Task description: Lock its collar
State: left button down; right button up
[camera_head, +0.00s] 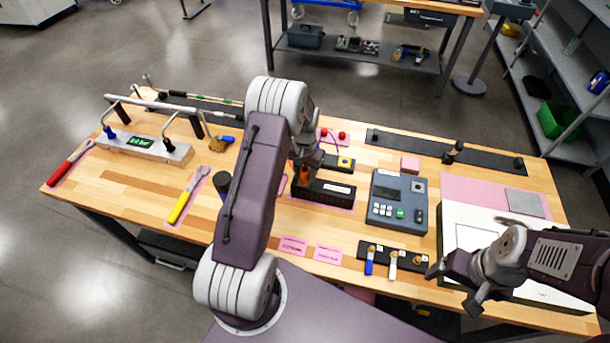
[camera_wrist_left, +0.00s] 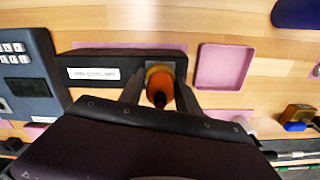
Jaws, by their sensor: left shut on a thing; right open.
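An orange, round-topped piece with a dark tip (camera_wrist_left: 160,84) stands at one end of a black block (camera_wrist_left: 100,68) with a white label. I cannot tell whether the orange piece is the collar. My left gripper (camera_wrist_left: 160,92) points down and is shut on the orange piece, one finger on each side. In the head view the orange piece (camera_head: 304,173) and the black block (camera_head: 330,192) show beside my left arm, which hides part of them. My right gripper (camera_head: 452,287) is open and empty above the front right of the table, near a white board.
A grey keypad device (camera_head: 398,201) stands right of the block. A black strip with several small keys or valves (camera_head: 393,257) lies in front of it. A yellow-handled wrench (camera_head: 186,197) and a grey unit with a green display (camera_head: 143,146) are at the left. An empty pink tray (camera_wrist_left: 222,67) is beside the block.

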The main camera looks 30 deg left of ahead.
aim_at(306, 170)
pick_arm(q)
jog(key=shift+m, duration=0.4)
jog(key=c, duration=0.8)
grip_release()
jog(key=shift+c, duration=0.2)
notch_tip(306, 170, up, 8)
jog(key=shift+r+b, duration=0.2)
jog(key=shift+b, duration=1.05)
jog(key=shift+r, duration=0.4)
jog(key=shift+d, duration=0.1)
